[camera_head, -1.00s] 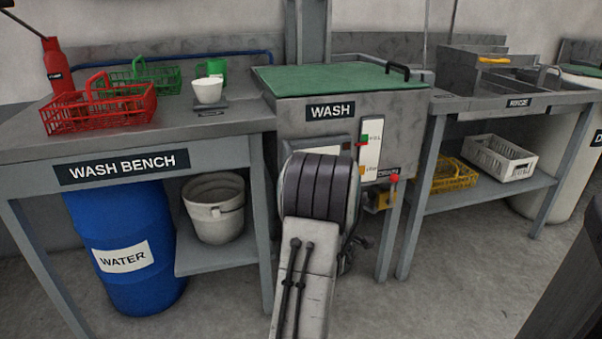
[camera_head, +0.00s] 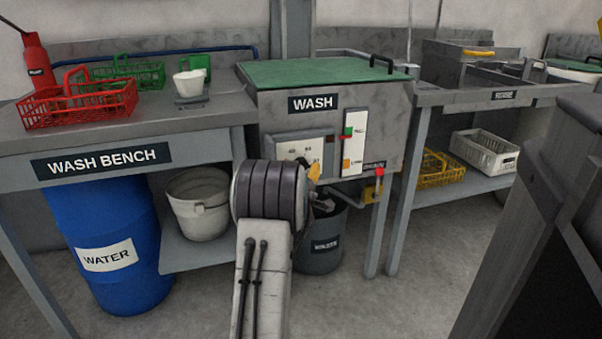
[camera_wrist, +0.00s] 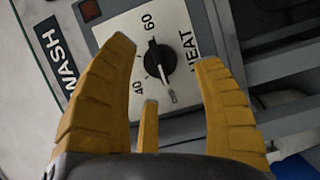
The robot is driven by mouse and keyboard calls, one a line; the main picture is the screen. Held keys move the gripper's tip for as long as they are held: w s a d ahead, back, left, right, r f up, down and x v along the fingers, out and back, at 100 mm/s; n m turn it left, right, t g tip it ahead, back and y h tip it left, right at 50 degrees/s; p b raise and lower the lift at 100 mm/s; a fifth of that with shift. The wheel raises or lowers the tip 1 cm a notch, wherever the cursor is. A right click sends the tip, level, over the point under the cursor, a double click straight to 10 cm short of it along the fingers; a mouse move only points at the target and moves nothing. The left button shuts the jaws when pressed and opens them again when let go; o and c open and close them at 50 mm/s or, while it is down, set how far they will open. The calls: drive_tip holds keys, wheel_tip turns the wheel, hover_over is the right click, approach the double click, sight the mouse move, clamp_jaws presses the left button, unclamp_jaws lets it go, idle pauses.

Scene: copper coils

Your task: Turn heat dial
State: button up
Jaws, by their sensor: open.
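The heat dial (camera_wrist: 159,58) is a round black knob with a pale pointer line on a white panel (camera_wrist: 135,25) marked 40, 60 and HEAT. In the wrist view the pointer is toward the lower right, near the OFF-like marking, which is blurred. In the head view the panel (camera_head: 290,147) is on the front of the grey WASH tank (camera_head: 350,103), with the dial mostly hidden by my arm. My gripper (camera_wrist: 164,54) is open and empty, its yellow fingers on either side of the dial in the picture. Contact cannot be told. A yellow finger shows in the head view (camera_head: 314,173).
A WASTE bucket (camera_head: 322,245) stands under the tank. The wash bench (camera_head: 200,135) is left, the rinse bench (camera_head: 440,96) right. A dark structure (camera_head: 550,230) fills the right edge.

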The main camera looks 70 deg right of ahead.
drive_tip(key=shift+x, duration=1.3)
drive_tip(key=shift+o, duration=0.2)
clamp_jaws()
drive_tip(key=shift+r, duration=0.1)
